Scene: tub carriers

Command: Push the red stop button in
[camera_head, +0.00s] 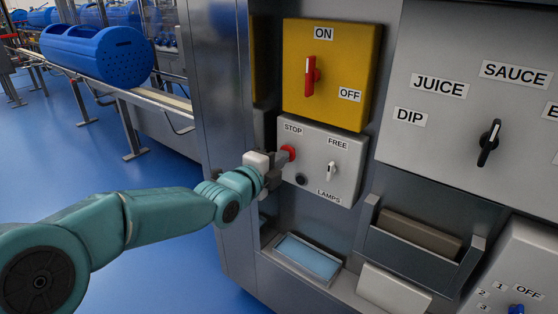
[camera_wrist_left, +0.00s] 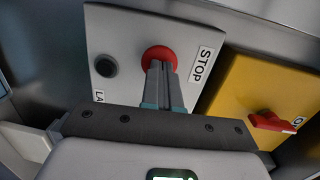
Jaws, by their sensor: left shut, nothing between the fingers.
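The red stop button (camera_head: 289,152) sits at the upper left of a light grey control box (camera_head: 345,165), under a STOP label. It also shows in the left wrist view (camera_wrist_left: 158,54), where my fingertips cover its lower part. My left gripper (camera_head: 283,158) is shut and empty, its tips pointing at the button. In the left wrist view the closed fingers (camera_wrist_left: 161,72) overlap the button's face; they look to be at it, but I cannot tell whether they touch or how far in the button is. My right gripper is in neither view.
A yellow box (camera_head: 347,55) with a red ON/OFF handle (camera_head: 310,76) is above. The grey box also has a FREE switch (camera_head: 332,170) and a dark knob (camera_head: 301,180). A selector panel (camera_head: 450,130) is at right; trays (camera_head: 310,270) are below.

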